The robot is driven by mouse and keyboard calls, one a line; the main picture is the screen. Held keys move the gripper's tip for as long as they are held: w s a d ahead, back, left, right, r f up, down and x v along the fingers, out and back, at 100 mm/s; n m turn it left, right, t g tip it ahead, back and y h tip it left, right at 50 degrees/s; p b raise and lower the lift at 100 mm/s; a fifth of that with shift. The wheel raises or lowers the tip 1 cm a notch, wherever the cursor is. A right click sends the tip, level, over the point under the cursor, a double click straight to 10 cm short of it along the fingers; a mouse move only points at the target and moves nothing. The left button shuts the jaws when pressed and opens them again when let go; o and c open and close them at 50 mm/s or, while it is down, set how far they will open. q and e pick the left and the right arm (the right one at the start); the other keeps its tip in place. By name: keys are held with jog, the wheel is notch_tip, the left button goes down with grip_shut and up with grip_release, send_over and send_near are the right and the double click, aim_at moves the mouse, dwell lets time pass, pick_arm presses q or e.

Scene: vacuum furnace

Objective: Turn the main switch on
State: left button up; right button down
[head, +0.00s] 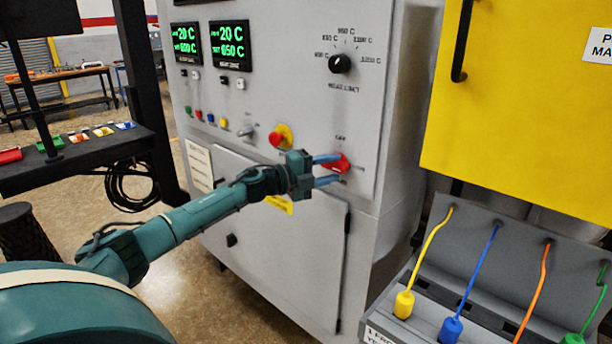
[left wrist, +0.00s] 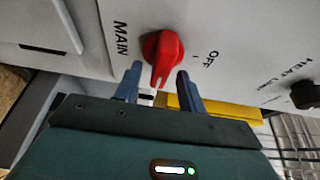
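The main switch (head: 337,164) is a red rotary knob low on the right of the grey furnace front panel. In the left wrist view the red knob (left wrist: 162,55) has its narrow grip pointing down toward my gripper, with MAIN lettered to its left and OFF to its right. My left gripper (head: 332,170) reaches it from the left, its blue fingers spread above and below it. In the left wrist view the open fingertips (left wrist: 158,75) lie on either side of the knob's grip, with gaps visible. I cannot tell whether either finger touches it. My right gripper is not in view.
A red button on a yellow base (head: 282,136) and a silver selector (head: 246,131) sit left of the switch. A black dial (head: 340,63) is above. A yellow cabinet (head: 530,100) and a grey box with coloured cables (head: 480,250) stand at the right.

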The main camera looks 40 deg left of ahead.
pick_arm(q)
jog(key=b+v, duration=0.4)
jog(key=v, duration=0.7)
jog(key=shift+s, duration=0.35)
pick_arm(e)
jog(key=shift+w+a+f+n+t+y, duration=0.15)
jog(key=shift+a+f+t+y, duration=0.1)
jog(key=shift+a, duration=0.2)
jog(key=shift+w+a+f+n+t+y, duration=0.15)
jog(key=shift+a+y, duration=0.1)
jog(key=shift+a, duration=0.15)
pick_arm(q)
jog(key=shift+a, duration=0.15)
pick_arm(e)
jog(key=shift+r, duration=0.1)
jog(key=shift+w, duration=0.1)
